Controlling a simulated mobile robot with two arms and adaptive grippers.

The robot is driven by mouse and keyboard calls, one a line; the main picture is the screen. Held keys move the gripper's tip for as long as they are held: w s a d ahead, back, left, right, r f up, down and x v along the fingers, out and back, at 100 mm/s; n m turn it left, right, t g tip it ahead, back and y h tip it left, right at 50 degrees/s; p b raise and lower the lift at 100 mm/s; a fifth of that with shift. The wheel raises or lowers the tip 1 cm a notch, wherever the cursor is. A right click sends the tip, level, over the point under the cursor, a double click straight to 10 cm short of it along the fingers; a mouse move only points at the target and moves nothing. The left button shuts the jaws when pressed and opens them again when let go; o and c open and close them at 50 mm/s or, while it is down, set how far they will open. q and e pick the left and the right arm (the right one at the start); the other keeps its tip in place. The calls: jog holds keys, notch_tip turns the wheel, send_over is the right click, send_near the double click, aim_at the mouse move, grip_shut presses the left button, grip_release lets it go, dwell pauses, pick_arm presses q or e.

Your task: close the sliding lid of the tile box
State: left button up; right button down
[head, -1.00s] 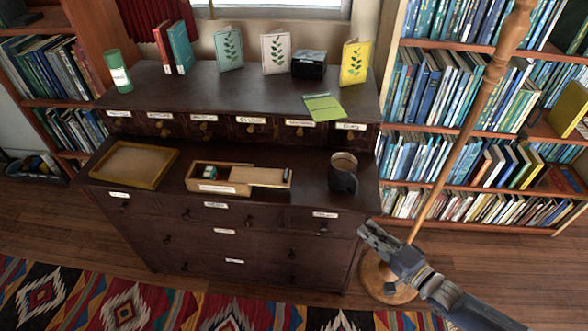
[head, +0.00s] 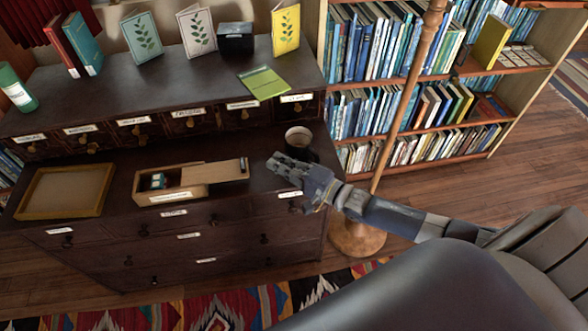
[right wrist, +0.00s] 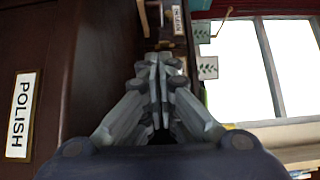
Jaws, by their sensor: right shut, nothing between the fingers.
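The wooden tile box (head: 180,195) stands on the dark cabinet's lower ledge. Its left part is open and shows a few small tiles (head: 157,181) inside. The sliding lid (head: 215,171) covers the right part and sticks out past the box's right end, where a dark strip shows. My right gripper (head: 273,164) is shut and empty, to the right of the lid's end and apart from it in the head view. In the right wrist view its closed fingers (right wrist: 158,65) point along the cabinet. My left gripper is not in view.
A dark mug (head: 299,143) stands just behind my right gripper. An empty wooden tray (head: 66,191) lies left of the box. A lamp pole (head: 398,120) rises right of the cabinet (head: 245,225). Cards and a green booklet (head: 264,83) are on the upper shelf.

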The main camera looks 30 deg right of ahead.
aim_at(214, 174)
jog(key=w+a, duration=0.1)
jog(key=w+a+p, duration=0.1)
jog(key=a, duration=0.1)
jog(key=shift+a, duration=0.2)
jog(key=shift+w+a, duration=0.1)
jog(key=shift+a, duration=0.45)
jog(key=w+a, duration=0.1)
jog(key=a, duration=0.3)
jog(key=w+a+b, duration=0.1)
jog(key=a, duration=0.3)
jog(key=w+a, duration=0.1)
jog(key=a, duration=0.3)
jog(key=shift+w+b, duration=0.3)
jog(key=shift+b, duration=0.05)
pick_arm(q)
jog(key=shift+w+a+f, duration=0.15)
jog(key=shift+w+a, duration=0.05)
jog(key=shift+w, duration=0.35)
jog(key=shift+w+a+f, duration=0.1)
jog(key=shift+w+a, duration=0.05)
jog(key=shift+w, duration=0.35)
